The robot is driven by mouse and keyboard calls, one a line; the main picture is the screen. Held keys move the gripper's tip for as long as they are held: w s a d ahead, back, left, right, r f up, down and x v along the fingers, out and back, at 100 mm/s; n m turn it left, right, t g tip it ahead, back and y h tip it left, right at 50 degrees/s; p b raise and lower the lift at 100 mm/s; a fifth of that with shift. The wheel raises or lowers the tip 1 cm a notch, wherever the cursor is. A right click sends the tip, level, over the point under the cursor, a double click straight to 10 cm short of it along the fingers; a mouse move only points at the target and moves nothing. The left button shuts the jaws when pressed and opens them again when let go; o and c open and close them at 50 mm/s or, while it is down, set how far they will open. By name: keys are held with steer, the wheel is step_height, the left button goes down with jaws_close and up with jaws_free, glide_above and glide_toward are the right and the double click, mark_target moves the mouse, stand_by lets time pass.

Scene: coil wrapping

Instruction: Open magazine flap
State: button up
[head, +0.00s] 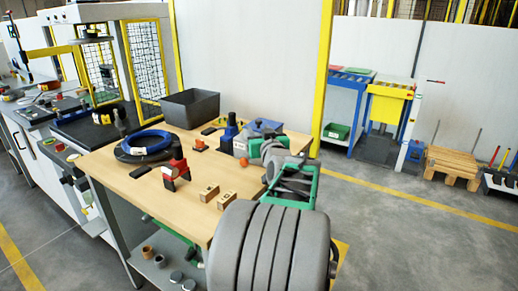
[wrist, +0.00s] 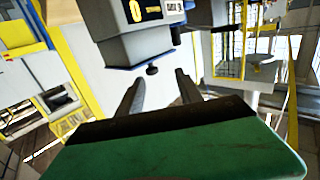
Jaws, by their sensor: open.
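My gripper (wrist: 158,92) is open and empty in the wrist view, its two dark fingers spread apart. Beyond the fingertips hangs a grey box-like housing (wrist: 140,47) with blue edges. A small dark knob (wrist: 152,70) sits at its lower edge, in line with the gap between the fingers and apart from them. I cannot tell for certain whether this housing is the magazine or which face is its flap. In the head view my arm reaches over the right end of the workbench, and the fingertips cannot be made out there.
The wooden workbench (head: 130,185) carries a blue-and-black coil (head: 145,145), a red-and-black tool (head: 175,172), small wooden blocks (head: 208,193) and a dark bin (head: 190,107). A blue-framed station with a yellow panel (head: 389,110) and a pallet (head: 452,165) stand behind. Floor at right is clear.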

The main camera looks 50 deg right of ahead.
mark_target(259, 122)
steer(key=shift+d+r+h, duration=0.25)
steer(key=shift+d+h, duration=0.15)
steer(key=shift+d, duration=0.6)
steer(key=p+x, duration=0.1)
steer(key=x, duration=0.5)
steer(key=shift+w+d, duration=0.1)
steer(key=shift+w, duration=0.1)
steer(key=shift+c, duration=0.3)
jaws_close()
